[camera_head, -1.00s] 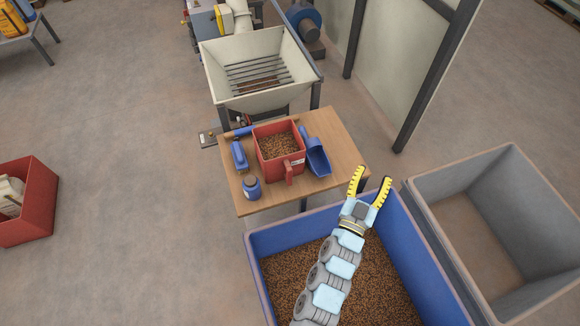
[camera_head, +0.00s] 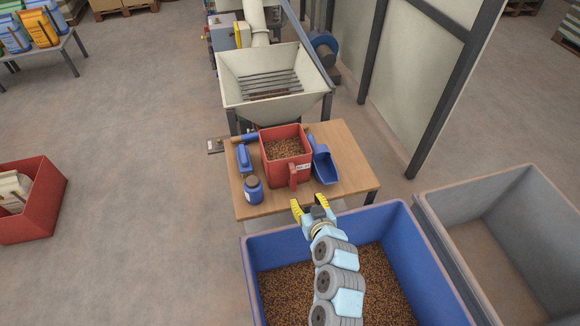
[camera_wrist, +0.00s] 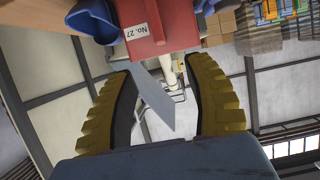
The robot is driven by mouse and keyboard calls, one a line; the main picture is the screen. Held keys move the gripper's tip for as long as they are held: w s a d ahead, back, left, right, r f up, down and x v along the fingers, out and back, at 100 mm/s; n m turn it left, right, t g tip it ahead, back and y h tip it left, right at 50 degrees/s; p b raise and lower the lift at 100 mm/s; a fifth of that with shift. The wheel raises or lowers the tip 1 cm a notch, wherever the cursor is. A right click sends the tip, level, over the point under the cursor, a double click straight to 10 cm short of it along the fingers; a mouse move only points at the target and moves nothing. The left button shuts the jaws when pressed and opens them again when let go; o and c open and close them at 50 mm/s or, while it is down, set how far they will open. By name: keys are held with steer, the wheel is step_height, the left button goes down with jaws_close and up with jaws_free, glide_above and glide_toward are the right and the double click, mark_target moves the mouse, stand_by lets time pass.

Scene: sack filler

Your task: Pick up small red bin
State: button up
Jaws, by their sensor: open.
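The small red bin (camera_head: 272,173) stands upright on the wooden table, filled with brown pellets, its red handle (camera_head: 293,175) facing me. In the wrist view the red bin (camera_wrist: 172,22) shows upside down at the top, with a white "No. 27" label. My gripper (camera_head: 308,203) is open and empty at the table's front edge, just short of the handle. Its yellow fingers (camera_wrist: 160,100) show in the wrist view with nothing between them but background and a grey strip.
On the table (camera_head: 350,180), a blue scoop (camera_head: 324,166) lies right of the bin; a blue brush-like item (camera_head: 244,158) and a blue jar (camera_head: 253,190) stand left. A blue crate of pellets (camera_head: 405,235) is below my arm. A hopper (camera_head: 240,93) stands behind.

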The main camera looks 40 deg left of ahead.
mark_target(294, 175)
steer(key=x, duration=1)
steer(key=shift+w+a+p, duration=0.2)
steer(key=shift+a+p, duration=0.15)
steer(key=shift+w+x, duration=0.2)
steer(key=shift+x, duration=2.2)
steer(key=shift+w+a+f, duration=0.2)
steer(key=shift+w+a, duration=0.2)
steer(key=shift+a, duration=0.15)
jaws_close()
